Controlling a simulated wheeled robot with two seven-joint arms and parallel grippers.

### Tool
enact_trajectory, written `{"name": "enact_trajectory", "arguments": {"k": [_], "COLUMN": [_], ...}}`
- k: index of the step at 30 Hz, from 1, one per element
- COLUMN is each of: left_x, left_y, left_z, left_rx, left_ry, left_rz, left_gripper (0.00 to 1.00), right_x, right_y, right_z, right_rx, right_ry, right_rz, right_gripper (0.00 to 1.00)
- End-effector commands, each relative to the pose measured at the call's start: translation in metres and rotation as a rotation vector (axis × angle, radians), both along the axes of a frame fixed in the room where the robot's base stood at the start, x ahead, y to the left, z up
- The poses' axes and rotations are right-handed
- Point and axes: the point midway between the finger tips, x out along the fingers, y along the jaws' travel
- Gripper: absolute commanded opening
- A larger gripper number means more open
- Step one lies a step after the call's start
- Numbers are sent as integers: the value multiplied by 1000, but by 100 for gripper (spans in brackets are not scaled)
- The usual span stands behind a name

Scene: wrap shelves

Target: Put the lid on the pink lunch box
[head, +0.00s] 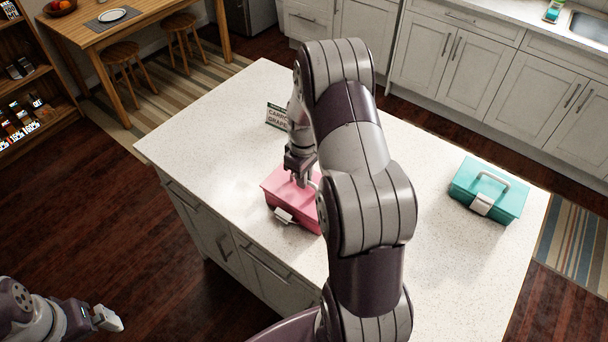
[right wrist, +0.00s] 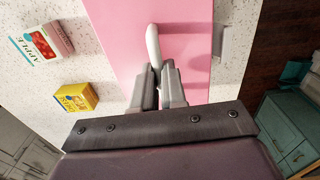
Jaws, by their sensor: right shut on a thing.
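The pink lunch box (head: 281,190) stands on the island counter, with a pale latch (head: 283,215) on its front. Its pink lid (right wrist: 120,35) fills the middle of the right wrist view, with a white handle (right wrist: 153,45) on top. My right gripper (head: 303,178) is over the box, and its fingers (right wrist: 159,75) are shut on the handle. My arm hides the right part of the box, so I cannot tell whether the lid sits fully on it. My left gripper (head: 108,319) is low at the left, away from the counter; its finger gap is unclear.
A teal lunch box (head: 490,185) stands at the counter's right. A carrot-grape card (head: 277,115) stands behind the pink box. The right wrist view shows an apple box (right wrist: 42,38) and a yellow box (right wrist: 76,97) beside it. The counter's left part (head: 215,140) is clear.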

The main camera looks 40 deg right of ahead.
Motion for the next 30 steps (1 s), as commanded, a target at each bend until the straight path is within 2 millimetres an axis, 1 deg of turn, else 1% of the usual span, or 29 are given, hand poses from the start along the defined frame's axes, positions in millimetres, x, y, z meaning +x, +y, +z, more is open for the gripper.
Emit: {"name": "enact_trajectory", "arguments": {"k": [17,18,20,21,30], "left_x": [0,0,0,0,0], "left_y": [0,0,0,0,0], "left_z": [-10,-10,-9,-9,-10], "left_rx": [0,0,0,0,0], "left_ry": [0,0,0,0,0], "left_rz": [0,0,0,0,0], "left_gripper": [100,100,100,100,100], "right_x": [0,0,0,0,0], "right_y": [0,0,0,0,0], "right_z": [-15,-16,-15,-15,-12], "right_rx": [0,-1,-1,-1,-1], "right_ry": [0,-1,-1,-1,-1], "right_rz": [0,0,0,0,0], "right_gripper": [0,15,34,41,41]}}
